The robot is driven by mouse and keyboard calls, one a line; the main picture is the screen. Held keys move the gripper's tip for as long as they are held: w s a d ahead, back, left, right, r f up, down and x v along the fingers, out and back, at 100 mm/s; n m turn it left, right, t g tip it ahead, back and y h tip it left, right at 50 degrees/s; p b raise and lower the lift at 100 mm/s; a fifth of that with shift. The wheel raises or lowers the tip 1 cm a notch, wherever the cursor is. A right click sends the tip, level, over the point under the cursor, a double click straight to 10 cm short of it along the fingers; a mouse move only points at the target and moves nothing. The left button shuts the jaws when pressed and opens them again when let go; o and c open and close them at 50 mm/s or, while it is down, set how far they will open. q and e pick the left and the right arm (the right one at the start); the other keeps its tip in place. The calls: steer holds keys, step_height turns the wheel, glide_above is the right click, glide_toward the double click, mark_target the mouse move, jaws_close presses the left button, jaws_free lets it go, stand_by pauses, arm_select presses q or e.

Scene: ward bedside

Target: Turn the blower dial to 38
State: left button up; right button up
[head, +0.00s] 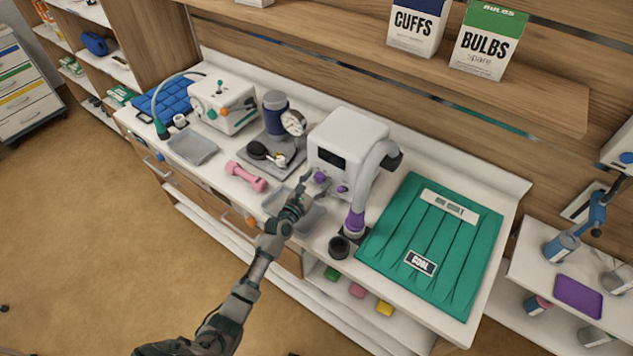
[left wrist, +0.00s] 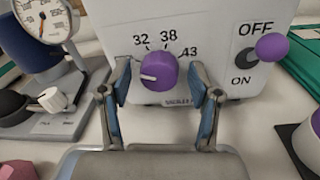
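The blower (head: 347,140) is a white box with a dark display and a grey hose ending in a purple nozzle, standing on the counter. Its purple dial (left wrist: 158,71) shows in the left wrist view, below the labels 32, 38 and 43. The dial's white mark points left and slightly down, away from 38. My left gripper (head: 305,188) is at the blower's front. In the left wrist view its open fingers (left wrist: 160,68) stand on either side of the dial, with gaps visible. My right gripper is not in view.
A purple-balled OFF/ON switch (left wrist: 272,47) is right of the dial. A gauge device (head: 293,122) and pink dumbbell (head: 246,176) are to the left. A green COOL pad (head: 432,247) lies to the right. A clear tray (head: 309,219) is below my gripper.

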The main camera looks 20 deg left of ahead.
arm_select(q)
steer(key=c, duration=0.9)
